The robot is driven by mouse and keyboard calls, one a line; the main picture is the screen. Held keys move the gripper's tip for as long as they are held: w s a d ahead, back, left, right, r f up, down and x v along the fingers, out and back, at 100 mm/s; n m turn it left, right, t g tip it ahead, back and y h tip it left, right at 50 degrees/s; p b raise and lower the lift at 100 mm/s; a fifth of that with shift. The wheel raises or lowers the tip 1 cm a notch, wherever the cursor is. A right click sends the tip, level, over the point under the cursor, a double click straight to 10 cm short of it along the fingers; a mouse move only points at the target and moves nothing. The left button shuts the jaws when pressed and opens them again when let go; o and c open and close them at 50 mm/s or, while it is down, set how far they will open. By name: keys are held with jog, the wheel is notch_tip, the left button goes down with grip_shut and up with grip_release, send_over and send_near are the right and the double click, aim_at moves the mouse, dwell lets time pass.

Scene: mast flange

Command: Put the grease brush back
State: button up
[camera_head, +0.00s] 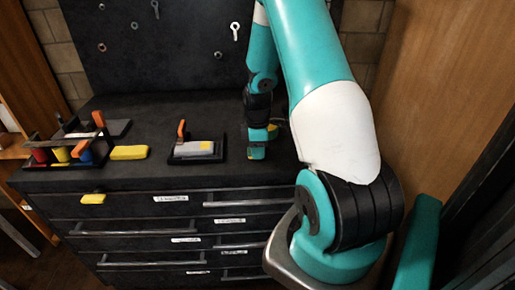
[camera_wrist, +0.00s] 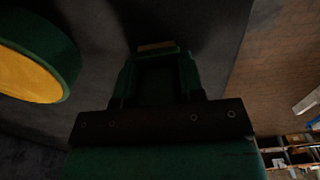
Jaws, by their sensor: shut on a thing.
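My gripper (camera_head: 257,151) is low over the right part of the dark bench top, pointing down. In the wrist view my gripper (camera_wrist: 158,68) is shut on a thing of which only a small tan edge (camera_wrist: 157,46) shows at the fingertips. The fingers hide the rest, so I cannot tell if it is the grease brush. A round green and yellow thing (camera_wrist: 32,70) is beside the gripper at left. Upright orange handles stand at the left rack (camera_head: 82,147), the tray behind it (camera_head: 98,118) and the middle tray (camera_head: 181,128). I cannot tell which is a brush.
The left rack holds red (camera_head: 40,155), yellow (camera_head: 62,154) and blue (camera_head: 84,153) containers. A yellow block (camera_head: 129,152) lies beside it. The middle black tray (camera_head: 197,158) holds a pale block. Drawers with bar handles are below. A dark pegboard (camera_head: 170,45) stands behind; a wooden panel (camera_head: 440,90) is at right.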

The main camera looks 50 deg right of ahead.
jog(key=o, duration=0.9)
jog(key=shift+f, duration=0.1)
